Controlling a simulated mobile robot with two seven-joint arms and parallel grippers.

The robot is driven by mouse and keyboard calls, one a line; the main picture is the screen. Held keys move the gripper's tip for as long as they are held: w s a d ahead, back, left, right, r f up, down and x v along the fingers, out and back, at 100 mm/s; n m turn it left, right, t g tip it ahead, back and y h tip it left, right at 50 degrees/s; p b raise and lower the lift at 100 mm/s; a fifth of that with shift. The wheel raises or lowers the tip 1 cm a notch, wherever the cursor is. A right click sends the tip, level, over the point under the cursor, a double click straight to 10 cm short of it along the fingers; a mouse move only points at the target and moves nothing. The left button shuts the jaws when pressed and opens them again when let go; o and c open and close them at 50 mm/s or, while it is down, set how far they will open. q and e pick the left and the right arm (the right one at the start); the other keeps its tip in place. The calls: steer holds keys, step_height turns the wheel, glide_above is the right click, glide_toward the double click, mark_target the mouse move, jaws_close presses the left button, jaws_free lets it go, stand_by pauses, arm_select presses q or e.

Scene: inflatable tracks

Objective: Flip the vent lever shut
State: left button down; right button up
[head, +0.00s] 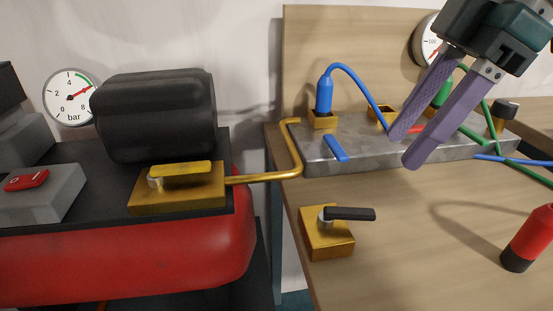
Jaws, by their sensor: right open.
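A brass block with a black lever (348,213) sits on the wooden table, and the lever points right. A second brass block with a yellow lever (182,168) sits on the compressor (120,262), its lever also pointing right. No label shows which of them is the vent lever. My right gripper (407,149) comes in from the upper right, open and empty, with its purple fingers in front of the grey manifold. It is above and to the right of the black lever, apart from it. My left gripper is not in view.
The grey manifold (372,154) carries a blue lever (335,148), a blue plug (324,95), a green plug (441,92) and hoses. A brass pipe (262,178) joins compressor and manifold. A red-and-black cylinder (529,238) stands tilted at right. The table's front middle is clear.

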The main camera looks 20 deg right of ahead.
mark_target(351, 211)
steer(key=b+x, duration=0.2)
steer(key=x, duration=0.8)
steer(key=shift+s+a, duration=0.1)
steer(key=shift+c, duration=0.2)
steer(key=shift+r, duration=0.1)
steer(key=c, duration=0.7)
jaws_close()
